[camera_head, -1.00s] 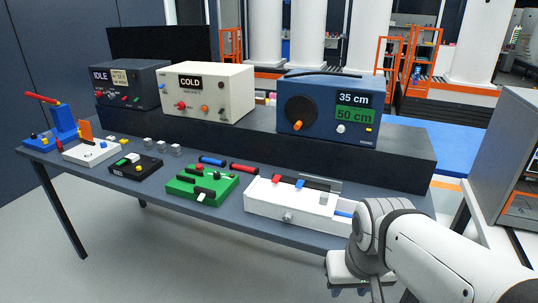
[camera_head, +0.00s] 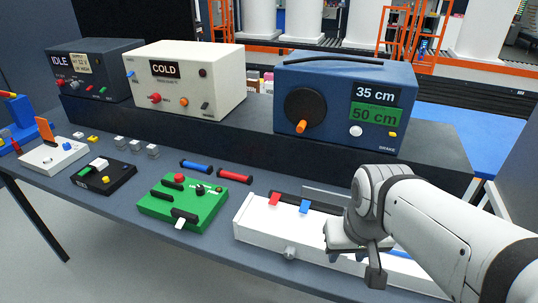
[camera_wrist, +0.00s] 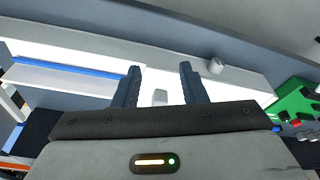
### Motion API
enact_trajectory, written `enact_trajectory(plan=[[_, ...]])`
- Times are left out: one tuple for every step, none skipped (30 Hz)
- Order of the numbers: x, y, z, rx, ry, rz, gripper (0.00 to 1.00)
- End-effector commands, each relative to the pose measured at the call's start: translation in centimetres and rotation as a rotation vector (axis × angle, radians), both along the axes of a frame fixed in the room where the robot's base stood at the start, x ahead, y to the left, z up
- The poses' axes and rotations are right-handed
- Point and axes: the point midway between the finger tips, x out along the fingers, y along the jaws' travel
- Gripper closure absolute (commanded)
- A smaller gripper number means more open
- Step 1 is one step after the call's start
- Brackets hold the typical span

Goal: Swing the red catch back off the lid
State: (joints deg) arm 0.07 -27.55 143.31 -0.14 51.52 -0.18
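The red catch (camera_head: 274,199) sits on the top of a long white box (camera_head: 258,228) toward its left end. A blue catch (camera_head: 304,206) sits just right of it. Both lie along a dark strip on top, with a grey upright plate behind. My gripper (camera_head: 362,266) is over the right part of the white box, to the right of both catches and apart from them. In the wrist view my gripper (camera_wrist: 158,68) has its two dark fingers spread with a gap between them. The white box (camera_wrist: 170,60) lies below; neither catch can be made out there.
A round knob (camera_head: 290,252) sticks out of the box's front. A green board (camera_head: 184,202) with black parts stands to the left, with red (camera_head: 234,175) and blue (camera_head: 196,165) cylinders behind. The blue display unit (camera_head: 345,100) stands on a dark raised block (camera_head: 440,160) at the back.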

Motion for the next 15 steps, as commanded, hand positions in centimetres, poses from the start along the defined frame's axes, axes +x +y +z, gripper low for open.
enact_trajectory(plan=[[0.2, 0.1, 0.0, -0.001, 0.000, -0.001, 0.58], [0.4, 0.2, 0.0, -0.001, 0.000, -0.003, 0.58], [1.0, 0.5, 0.1, -0.004, -0.001, -0.010, 0.58], [1.6, 0.6, 0.2, -0.007, -0.002, -0.024, 0.58], [2.3, 0.9, 0.3, -0.011, -0.003, -0.037, 0.58], [3.5, 1.6, 0.6, -0.016, -0.008, -0.056, 0.58], [4.5, 2.3, 0.8, -0.020, -0.013, -0.072, 0.58], [5.6, 3.2, 1.0, -0.025, -0.018, -0.091, 0.58], [7.1, 4.4, 1.4, -0.032, -0.030, -0.117, 0.58], [8.1, 5.4, 1.7, -0.035, -0.039, -0.138, 0.58], [9.1, 6.5, 2.0, -0.039, -0.051, -0.161, 0.58], [10.4, 7.9, 2.4, -0.042, -0.068, -0.188, 0.58], [11.2, 9.0, 2.6, -0.043, -0.080, -0.210, 0.58], [11.9, 10.1, 2.9, -0.043, -0.092, -0.230, 0.58], [12.8, 11.4, 3.2, -0.042, -0.109, -0.255, 0.58]])
